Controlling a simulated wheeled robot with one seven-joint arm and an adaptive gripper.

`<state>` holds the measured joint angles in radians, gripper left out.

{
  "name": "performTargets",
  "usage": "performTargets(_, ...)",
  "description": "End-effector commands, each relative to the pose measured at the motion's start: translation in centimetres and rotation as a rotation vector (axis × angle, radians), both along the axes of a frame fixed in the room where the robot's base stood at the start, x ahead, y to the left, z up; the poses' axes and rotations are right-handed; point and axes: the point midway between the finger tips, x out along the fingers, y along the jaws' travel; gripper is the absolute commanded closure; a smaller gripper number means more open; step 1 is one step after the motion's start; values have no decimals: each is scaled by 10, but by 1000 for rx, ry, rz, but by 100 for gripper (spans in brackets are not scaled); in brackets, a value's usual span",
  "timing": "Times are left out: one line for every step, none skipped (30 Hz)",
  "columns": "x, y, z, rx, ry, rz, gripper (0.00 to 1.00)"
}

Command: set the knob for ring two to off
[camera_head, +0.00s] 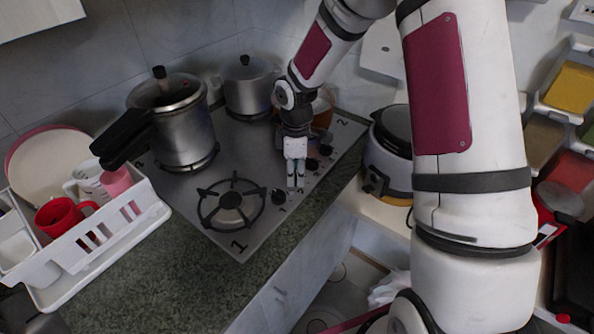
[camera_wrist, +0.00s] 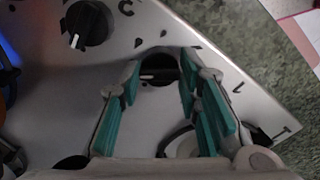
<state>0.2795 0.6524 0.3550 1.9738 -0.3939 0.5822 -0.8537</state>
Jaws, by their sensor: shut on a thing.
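The hob (camera_head: 205,200) is a grey metal plate with black knobs along its right edge. My gripper (camera_head: 295,187) points down at this edge, by the front knob (camera_head: 278,197) and a farther knob (camera_head: 311,165). In the wrist view my gripper (camera_wrist: 160,80) has its teal fingers on either side of a black knob (camera_wrist: 160,68) with a pale pointer line, and is shut on it. The fingers partly hide this knob, and its ring number is not clear. Another black knob (camera_wrist: 88,22) with a white pointer is at the upper left, apart from the fingers.
A pressure cooker (camera_head: 180,125) and a steel pot (camera_head: 248,88) stand at the back; an orange-brown pot is partly behind my arm. The front burner (camera_head: 232,203) is bare. A blue glow (camera_wrist: 8,50) shows at left. A rice cooker (camera_head: 388,160) stands right, a dish rack (camera_head: 90,245) left.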

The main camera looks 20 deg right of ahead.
Motion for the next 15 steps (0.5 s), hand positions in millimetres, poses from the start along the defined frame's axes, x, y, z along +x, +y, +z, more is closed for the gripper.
performTargets(-1, 0, 0, 1, 0, 42, 97)
performTargets(-1, 0, 0, 1, 0, 71, 97)
performTargets(-1, 0, 0, 2, -1, 109, 97)
performTargets(0, 0, 1, 2, -1, 138, 97)
performTargets(0, 0, 1, 2, -1, 166, 97)
performTargets(0, 0, 1, 1, -1, 204, 97)
performTargets(0, 0, 1, 1, -2, 232, 97)
performTargets(0, 0, 1, 1, -2, 261, 97)
performTargets(0, 0, 1, 1, -2, 299, 97)
performTargets(0, 0, 0, 1, -2, 327, 97)
performTargets(0, 0, 0, 2, -1, 355, 97)
performTargets(0, 0, 1, 2, -1, 393, 97)
performTargets(0, 0, 1, 1, -2, 423, 97)
performTargets(0, 0, 1, 1, -1, 452, 97)
performTargets(0, 0, 1, 1, 0, 489, 97)
